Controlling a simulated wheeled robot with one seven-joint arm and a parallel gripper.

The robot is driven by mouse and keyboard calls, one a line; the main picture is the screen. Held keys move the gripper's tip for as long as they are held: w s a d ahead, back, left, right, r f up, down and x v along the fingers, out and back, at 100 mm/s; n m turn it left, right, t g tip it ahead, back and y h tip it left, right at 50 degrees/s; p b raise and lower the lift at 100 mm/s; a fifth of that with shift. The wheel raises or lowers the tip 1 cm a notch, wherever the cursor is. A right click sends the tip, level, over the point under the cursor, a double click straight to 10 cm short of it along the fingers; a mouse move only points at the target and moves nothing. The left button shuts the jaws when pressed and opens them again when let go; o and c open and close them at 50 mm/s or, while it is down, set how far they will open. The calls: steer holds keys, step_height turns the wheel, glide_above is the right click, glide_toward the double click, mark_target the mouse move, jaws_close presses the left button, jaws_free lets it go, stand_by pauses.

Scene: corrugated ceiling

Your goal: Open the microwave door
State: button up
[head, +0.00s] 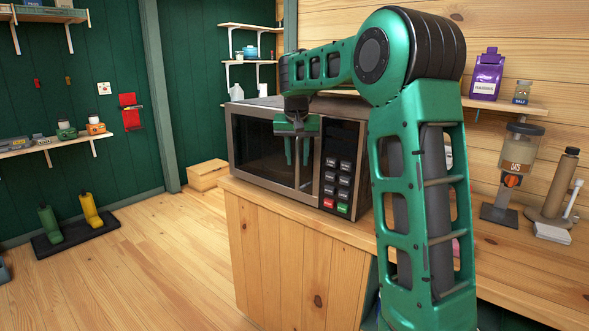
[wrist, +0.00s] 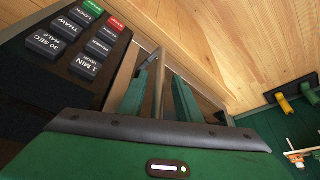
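The microwave (head: 262,110) stands on the wooden counter, its dark glass door (head: 252,150) looking shut. Its button panel (head: 340,160) is right of the door, and also fills the upper left of the wrist view (wrist: 85,40). A thin upright door handle (head: 297,172) runs beside the panel. My gripper (head: 297,160) is at the door front, over the handle. In the wrist view, the two green fingers (wrist: 163,78) stand apart on either side of the handle bar (wrist: 158,90), with gaps visible. Whether a fingertip touches it or the door is unclear.
The wooden counter (head: 275,212) carries the microwave and ends just in front of it. An oats dispenser (head: 515,165) and a brown bottle-like item (head: 555,190) stand at right. A shelf (head: 505,104) hangs behind my arm. Floor (head: 150,250) left of the counter is clear.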

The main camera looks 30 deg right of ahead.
mark_target(298, 161)
steer(key=shift+x, duration=1.95)
steer(key=shift+c, duration=0.3)
